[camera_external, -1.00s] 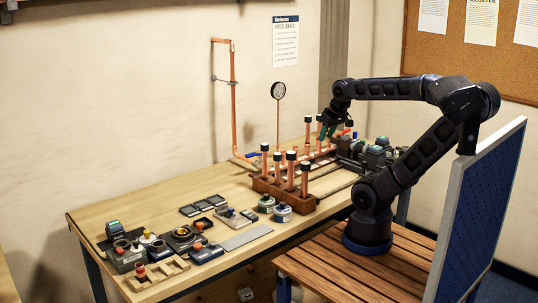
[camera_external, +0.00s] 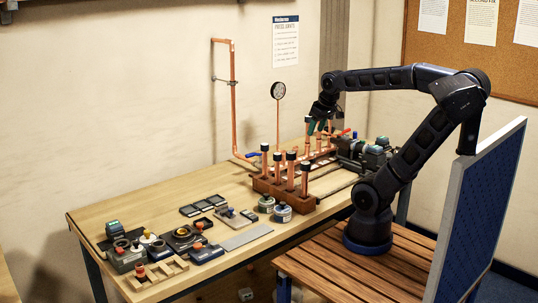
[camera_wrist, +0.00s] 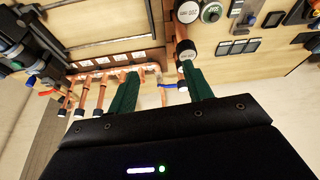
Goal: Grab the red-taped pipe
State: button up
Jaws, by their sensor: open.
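My gripper (camera_external: 320,126) is open, with nothing seen between its green fingers, above the far part of the bench among upright copper pipes. In the wrist view my gripper (camera_wrist: 160,88) has its two fingers spread apart. Several black-capped copper pipes (camera_external: 291,172) stand in a wooden block nearer the external camera. More capped pipes (camera_wrist: 102,94) stand left of the fingers in the wrist view, and another capped pipe (camera_wrist: 181,52) is near the right finger. I cannot make out red tape on any pipe, so I cannot tell which is the red-taped one.
A red valve handle (camera_external: 341,133) and a blue handle (camera_external: 252,155) stick out by the copper manifold. A round gauge (camera_external: 278,90) stands behind it. A dark clamp-like machine (camera_external: 365,150) is to the right. Small tools and fittings (camera_external: 205,252) crowd the bench's left end.

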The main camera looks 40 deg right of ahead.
jog(key=w+a+r+n+g, duration=0.1)
jog(key=w+a+n, duration=0.1)
jog(key=w+a, duration=0.55)
jog(key=w+a+r+n, duration=0.2)
jog(key=w+a, duration=0.2)
jog(key=a, duration=0.6)
jog(key=w+a+r+n+g, duration=0.1)
jog(key=w+a+n, duration=0.1)
jog(key=w+a, duration=0.5)
jog(key=a+f+n+g, duration=0.1)
jog(key=a+f+n, duration=0.1)
jog(key=a, duration=1)
jog(key=a+f+n, duration=0.2)
jog(key=a+f, duration=0.1)
jog(key=a, duration=0.8)
jog(key=n+g, duration=0.1)
jog(key=n, duration=0.4)
send_near(139, 264)
jog(key=shift+w+a+f, duration=0.15)
jog(key=shift+w+a, duration=0.2)
jog(key=shift+a, duration=0.05)
notch_tip(139, 264, down, 5)
jog(key=shift+d+f, duration=0.1)
jog(key=shift+f, duration=0.1)
jog(key=shift+s+d+f, duration=0.1)
jog(key=shift+f, duration=1.2)
jog(key=shift+s+d+f, duration=0.1)
jog(key=shift+s+f, duration=0.05)
jog(key=shift+f, duration=1.15)
